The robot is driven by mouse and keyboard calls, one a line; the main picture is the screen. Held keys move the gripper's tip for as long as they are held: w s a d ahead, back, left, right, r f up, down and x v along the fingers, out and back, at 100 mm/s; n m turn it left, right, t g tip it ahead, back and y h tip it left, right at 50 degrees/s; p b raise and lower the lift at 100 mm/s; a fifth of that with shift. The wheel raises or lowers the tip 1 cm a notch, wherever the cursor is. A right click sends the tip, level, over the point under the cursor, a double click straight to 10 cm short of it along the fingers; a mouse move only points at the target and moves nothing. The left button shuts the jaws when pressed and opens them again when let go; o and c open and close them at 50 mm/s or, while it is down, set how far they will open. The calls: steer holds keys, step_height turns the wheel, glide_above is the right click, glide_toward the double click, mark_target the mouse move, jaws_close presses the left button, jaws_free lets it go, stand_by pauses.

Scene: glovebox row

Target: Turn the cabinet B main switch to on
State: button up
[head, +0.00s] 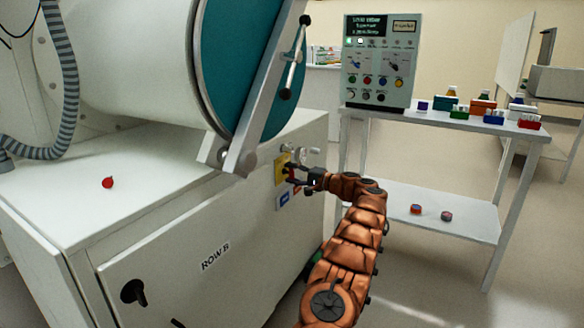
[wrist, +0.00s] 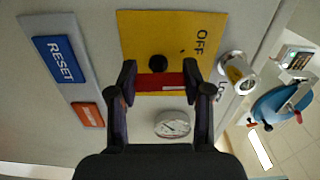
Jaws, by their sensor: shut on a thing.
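The main switch is on the side face of the white cabinet marked ROW B (head: 150,262). Its yellow plate (wrist: 140,30) reads OFF in the wrist view and also shows in the head view (head: 281,163). A red switch handle (wrist: 148,82) with a black hub (wrist: 158,63) lies on the plate. My gripper (wrist: 160,83) is shut on the red handle, one finger at each end of it. In the head view my gripper (head: 297,178) is at the plate and hides part of the switch. I cannot read an ON mark.
A blue RESET button (wrist: 60,46) and an orange button (wrist: 87,115) sit beside the plate. A metal lock cylinder (wrist: 237,72) and a round gauge (wrist: 172,124) are close to my fingers. A table (head: 440,121) with a control box (head: 381,62) stands at right.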

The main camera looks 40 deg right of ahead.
steer(key=shift+r+m, duration=0.1)
steer(key=shift+m, duration=0.2)
steer(key=o, duration=1.2)
steer(key=shift+s, duration=0.1)
steer(key=v, duration=1.1)
steer(key=shift+s+d, duration=0.15)
steer(key=shift+s, duration=0.2)
